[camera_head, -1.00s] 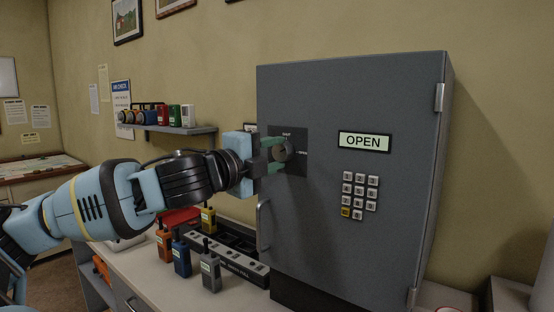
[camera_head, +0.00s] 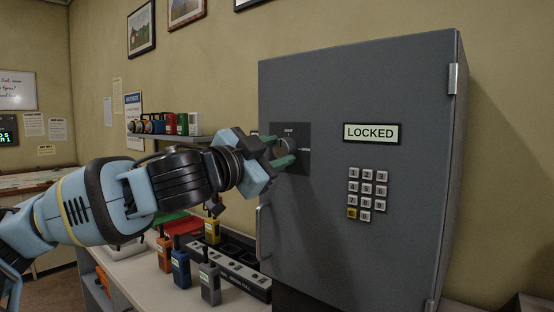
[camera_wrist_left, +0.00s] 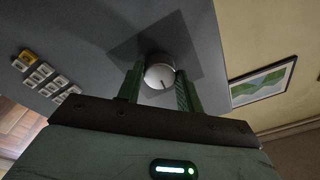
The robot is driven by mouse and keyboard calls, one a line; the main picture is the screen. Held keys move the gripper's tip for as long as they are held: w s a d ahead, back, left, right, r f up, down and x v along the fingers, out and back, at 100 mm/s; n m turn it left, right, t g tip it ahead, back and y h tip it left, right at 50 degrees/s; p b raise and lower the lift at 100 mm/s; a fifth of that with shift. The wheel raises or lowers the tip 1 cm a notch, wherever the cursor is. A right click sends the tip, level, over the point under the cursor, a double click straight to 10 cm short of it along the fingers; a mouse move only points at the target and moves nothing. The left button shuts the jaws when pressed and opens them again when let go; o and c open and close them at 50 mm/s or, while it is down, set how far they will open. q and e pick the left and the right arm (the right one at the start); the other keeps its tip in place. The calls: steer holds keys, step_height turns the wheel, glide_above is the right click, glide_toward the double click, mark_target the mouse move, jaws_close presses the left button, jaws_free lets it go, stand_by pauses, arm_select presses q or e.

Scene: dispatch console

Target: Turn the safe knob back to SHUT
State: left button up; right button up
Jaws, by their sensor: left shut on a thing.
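The grey safe (camera_head: 400,80) stands with its door closed, and its display (camera_head: 371,133) reads LOCKED. Its round knob (camera_head: 288,146) sits on a dark square plate (camera_head: 300,168) at the door's upper left. My left gripper (camera_head: 280,152) is shut on the knob, with its green fingers on either side and its wrist rolled at a slant. In the left wrist view the knob (camera_wrist_left: 160,76) shows a dark pointer line between the two fingers (camera_wrist_left: 158,88). The plate labels are too small and partly covered to read surely. My right gripper is not in view.
A keypad (camera_head: 367,193) and a vertical handle (camera_head: 263,232) are on the safe door. Below my left arm, several radios (camera_head: 181,268) and a charging strip (camera_head: 232,284) stand on the counter. A shelf (camera_head: 170,136) with coloured items hangs behind the arm.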

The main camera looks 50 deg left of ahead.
arm_select(q)
steer(key=shift+n, duration=1)
steer(key=o, duration=1)
steer(key=shift+s, duration=0.15)
steer(key=shift+s+y, duration=0.4)
steer(key=shift+s, duration=0.2)
steer(key=shift+s+d+f, duration=0.15)
steer(key=shift+s, duration=0.9)
steer(key=shift+s+d+f, duration=0.1)
steer(key=shift+s+d, duration=0.05)
steer(key=shift+s, duration=0.9)
steer(key=shift+s+d+f, duration=0.15)
steer(key=shift+s, duration=0.9)
